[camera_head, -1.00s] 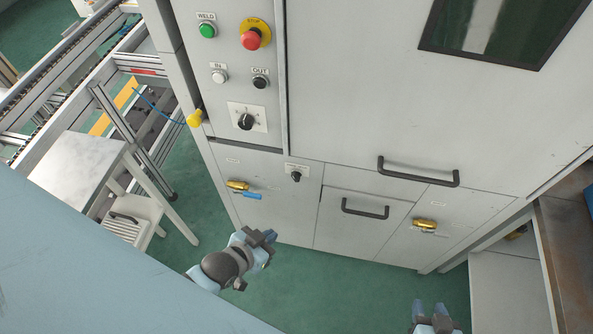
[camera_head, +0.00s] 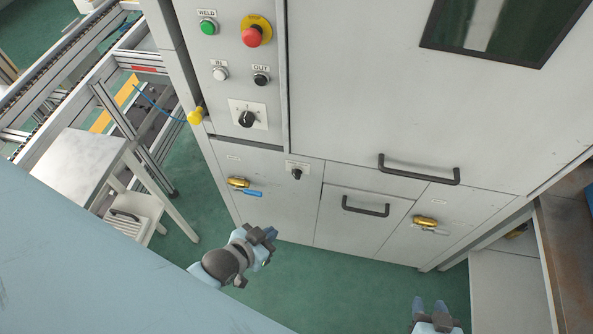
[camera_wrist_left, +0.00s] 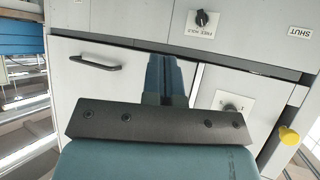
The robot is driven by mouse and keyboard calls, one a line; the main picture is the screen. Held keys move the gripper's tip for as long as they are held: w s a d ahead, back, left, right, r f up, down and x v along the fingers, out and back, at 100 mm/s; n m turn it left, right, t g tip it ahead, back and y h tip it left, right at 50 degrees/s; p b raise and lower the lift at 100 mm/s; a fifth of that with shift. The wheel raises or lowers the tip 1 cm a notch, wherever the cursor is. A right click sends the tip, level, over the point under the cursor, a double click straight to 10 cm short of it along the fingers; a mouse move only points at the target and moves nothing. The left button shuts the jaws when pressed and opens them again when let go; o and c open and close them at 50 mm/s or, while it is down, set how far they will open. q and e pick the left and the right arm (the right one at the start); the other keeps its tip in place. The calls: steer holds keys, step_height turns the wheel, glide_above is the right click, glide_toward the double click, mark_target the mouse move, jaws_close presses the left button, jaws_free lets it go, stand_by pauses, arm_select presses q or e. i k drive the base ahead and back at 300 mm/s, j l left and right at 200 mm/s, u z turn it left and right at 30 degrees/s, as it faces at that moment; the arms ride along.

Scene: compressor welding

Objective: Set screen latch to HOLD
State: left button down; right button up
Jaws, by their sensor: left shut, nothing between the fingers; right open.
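The screen latch is a small black knob (camera_head: 297,174) under a white label on the grey cabinet front. In the left wrist view a black knob (camera_wrist_left: 202,18) sits on a white plate reading FREE HOLD, at the top of the picture. I cannot tell clearly which word it points to. My left gripper (camera_head: 268,235) is shut and empty, in front of and below the knob in the head view, apart from it. Its closed fingers also show in the left wrist view (camera_wrist_left: 165,75). My right gripper (camera_head: 431,303) is open and empty at the bottom right.
A larger dial (camera_head: 247,119), push buttons and a red stop button (camera_head: 252,37) are above the latch. A yellow knob (camera_head: 195,117) juts from the cabinet's left edge. Brass valves (camera_head: 238,183) and black handles (camera_head: 365,207) flank the latch. The green floor below is clear.

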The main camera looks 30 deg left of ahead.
mark_target(295, 172)
steer(key=i+u, duration=0.15)
steer(key=u, duration=0.2)
steer(key=i+l+u, duration=0.1)
steer(key=u, duration=0.25)
steer(key=i+l+u, duration=0.1)
steer(key=u, duration=0.25)
